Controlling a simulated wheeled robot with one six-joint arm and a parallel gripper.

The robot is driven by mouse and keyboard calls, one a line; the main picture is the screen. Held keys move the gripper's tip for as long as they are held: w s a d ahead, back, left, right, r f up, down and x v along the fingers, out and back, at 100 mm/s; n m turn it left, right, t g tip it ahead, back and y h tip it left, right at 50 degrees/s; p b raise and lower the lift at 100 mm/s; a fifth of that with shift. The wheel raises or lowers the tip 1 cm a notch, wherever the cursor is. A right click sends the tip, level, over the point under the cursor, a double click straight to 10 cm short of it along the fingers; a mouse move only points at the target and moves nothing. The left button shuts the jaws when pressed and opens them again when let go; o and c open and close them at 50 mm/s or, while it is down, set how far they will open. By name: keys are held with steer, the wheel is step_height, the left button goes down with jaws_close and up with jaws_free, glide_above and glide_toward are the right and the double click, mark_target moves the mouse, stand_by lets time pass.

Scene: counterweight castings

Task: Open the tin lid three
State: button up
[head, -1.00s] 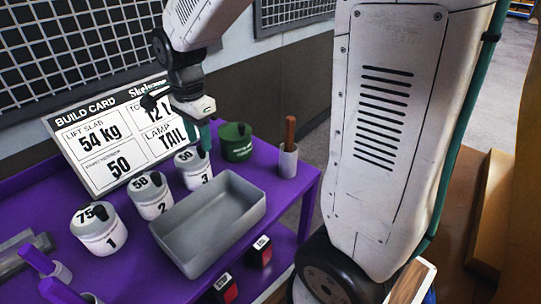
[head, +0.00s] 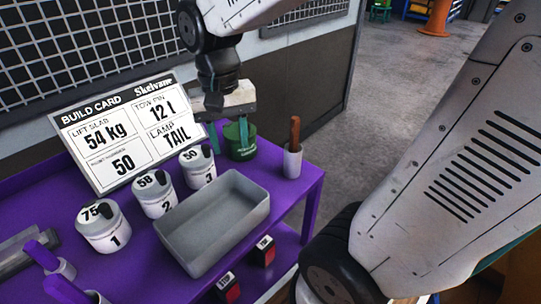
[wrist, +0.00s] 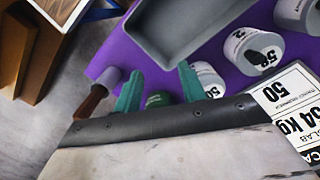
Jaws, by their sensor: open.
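Tin three (head: 199,175) is a white round tin marked 3, with a lid (head: 190,155) labelled 50 and a black tab on top. The lid sits on the tin. Tin three also shows in the wrist view (wrist: 208,80), partly hidden by a finger. My gripper (head: 228,133) has teal fingers, held apart and empty, pointing down above the green tin (head: 238,152), right of tin three. In the wrist view my gripper (wrist: 160,75) has one fingertip close in the picture to tin three; I cannot tell whether they touch.
Tin two (head: 155,198) and tin one (head: 104,236) stand to the left. A grey tray (head: 262,214) lies in front. A holder (head: 292,164) with a brown handle stands right on the purple table (head: 305,190). The build card (head: 128,130) leans behind the tins.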

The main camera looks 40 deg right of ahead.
steer(key=s+r+n+t, duration=0.1)
steer(key=s+n, duration=0.4)
steer(key=s, duration=0.6)
steer(key=shift+s+d+r+t, duration=0.2)
steer(key=shift+s+r+t, duration=0.1)
steer(key=shift+r+t, duration=0.15)
steer(key=shift+s+r, duration=0.1)
steer(key=shift+r, duration=0.05)
